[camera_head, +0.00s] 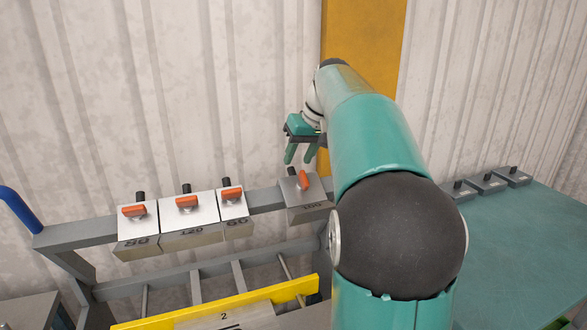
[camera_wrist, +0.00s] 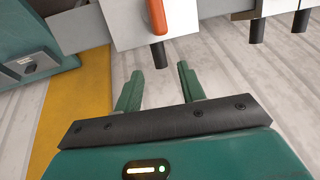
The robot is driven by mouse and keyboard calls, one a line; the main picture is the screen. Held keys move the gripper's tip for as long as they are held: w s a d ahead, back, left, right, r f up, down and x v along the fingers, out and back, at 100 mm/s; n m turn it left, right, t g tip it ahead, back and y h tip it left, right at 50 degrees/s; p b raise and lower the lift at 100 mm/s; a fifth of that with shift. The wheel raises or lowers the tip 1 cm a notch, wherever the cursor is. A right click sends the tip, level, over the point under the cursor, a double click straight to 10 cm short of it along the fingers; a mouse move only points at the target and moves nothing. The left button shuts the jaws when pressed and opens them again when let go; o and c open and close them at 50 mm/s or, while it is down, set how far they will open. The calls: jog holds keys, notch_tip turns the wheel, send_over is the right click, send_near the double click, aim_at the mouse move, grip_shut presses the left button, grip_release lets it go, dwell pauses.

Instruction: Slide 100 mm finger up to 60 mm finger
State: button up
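The 100 mm finger (camera_head: 308,213) is a grey block on the rail, with an orange lever and a black peg on top. It stands alone at the right, with a gap between it and the 60 mm finger (camera_head: 236,206). The 60 mm finger touches the blocks to its left. My gripper (camera_head: 302,155) is open and empty, above and behind the 100 mm finger. In the wrist view, the 100 mm finger's black peg (camera_wrist: 158,54) is just beyond my open fingertips (camera_wrist: 159,75), roughly in line with the space between them.
Two more finger blocks, a wider one (camera_head: 189,224) and another (camera_head: 138,228), sit left on the grey rail (camera_head: 266,199). A yellow bar (camera_head: 220,303) runs below. Several grey blocks (camera_head: 487,183) stand on the green table (camera_head: 520,240) at right. A corrugated wall is behind.

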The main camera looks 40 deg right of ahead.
aim_at(293, 170)
jog(key=x, duration=0.4)
jog(key=shift+w+a+f, duration=0.1)
jog(key=shift+w+f, duration=0.05)
jog(key=shift+f, duration=0.2)
grip_shut()
